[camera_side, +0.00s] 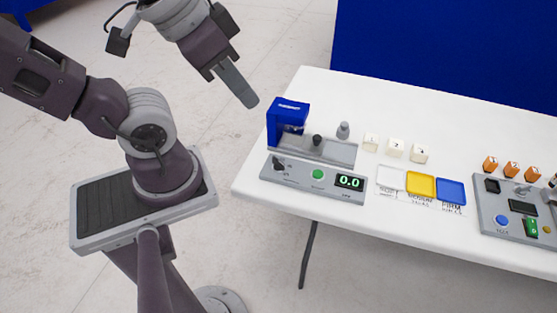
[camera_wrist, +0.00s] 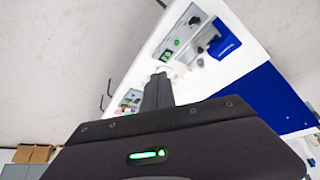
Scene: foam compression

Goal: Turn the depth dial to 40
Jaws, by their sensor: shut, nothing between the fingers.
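The depth dial (camera_side: 279,164) is a small dark knob at the left end of a grey control panel (camera_side: 330,190). Its pointer and scale are too small to read. The panel also has a green button (camera_side: 318,174) and a display (camera_side: 349,181) reading 0.0. Behind it stands the blue press (camera_side: 288,117) on a grey base. My gripper (camera_side: 249,99) is shut and empty, in the air to the upper left of the press, apart from everything. In the wrist view my gripper (camera_wrist: 158,80) points toward the table, and the panel (camera_wrist: 180,34) shows beyond it.
White foam blocks (camera_side: 395,147) and a grey weight-like piece (camera_side: 343,130) stand right of the press. White, yellow (camera_side: 421,183) and blue trays lie in front. A second grey panel (camera_side: 512,212) and orange blocks (camera_side: 511,169) are at the right. The table's left edge is clear.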

